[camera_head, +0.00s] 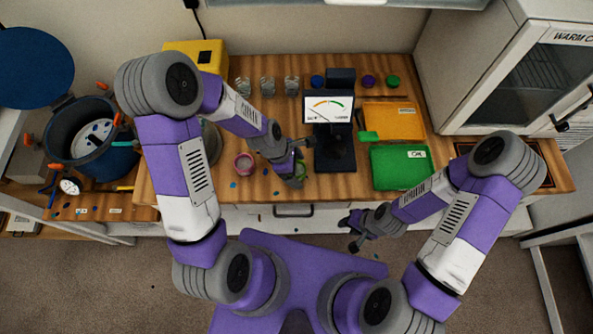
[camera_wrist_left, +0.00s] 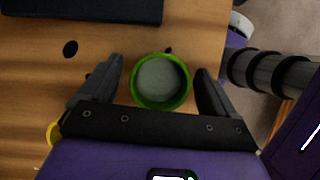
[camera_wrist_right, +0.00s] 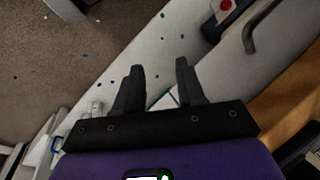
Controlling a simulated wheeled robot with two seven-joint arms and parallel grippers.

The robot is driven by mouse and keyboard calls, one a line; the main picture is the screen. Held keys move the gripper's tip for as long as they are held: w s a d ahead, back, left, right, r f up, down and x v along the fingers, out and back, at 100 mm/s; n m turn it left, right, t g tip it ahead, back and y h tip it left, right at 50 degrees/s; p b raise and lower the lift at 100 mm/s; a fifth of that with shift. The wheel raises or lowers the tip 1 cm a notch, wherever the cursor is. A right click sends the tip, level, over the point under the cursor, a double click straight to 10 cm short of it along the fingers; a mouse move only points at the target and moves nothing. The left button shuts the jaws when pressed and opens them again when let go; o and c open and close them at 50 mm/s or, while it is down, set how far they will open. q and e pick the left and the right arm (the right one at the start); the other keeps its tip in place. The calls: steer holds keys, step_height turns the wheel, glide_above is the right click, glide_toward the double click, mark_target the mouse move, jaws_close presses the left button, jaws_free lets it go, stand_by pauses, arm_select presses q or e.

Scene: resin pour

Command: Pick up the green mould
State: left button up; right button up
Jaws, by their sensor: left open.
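The green mould (camera_wrist_left: 187,96) is a small round cup with a bright green rim and a grey inside. In the left wrist view it sits between the two fingers of my left gripper (camera_wrist_left: 160,82), with a gap on each side. The left gripper is open. In the head view my left gripper (camera_head: 294,178) is low over the table's front edge and largely hides the mould (camera_head: 301,168). My right gripper (camera_wrist_right: 158,80) is open and empty. In the head view the right gripper (camera_head: 351,233) hangs in front of the table, away from the mould.
A pink cup (camera_head: 244,163) stands left of the left gripper. A dark scale with a dial (camera_head: 335,150) stands close on its right. A green tray (camera_head: 400,168) and an orange tray (camera_head: 400,118) lie further right. Clear cups (camera_head: 267,87) stand at the back.

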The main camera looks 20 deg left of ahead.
arm_select(q)
steer(key=c, duration=1.1)
steer(key=shift+r, duration=0.1)
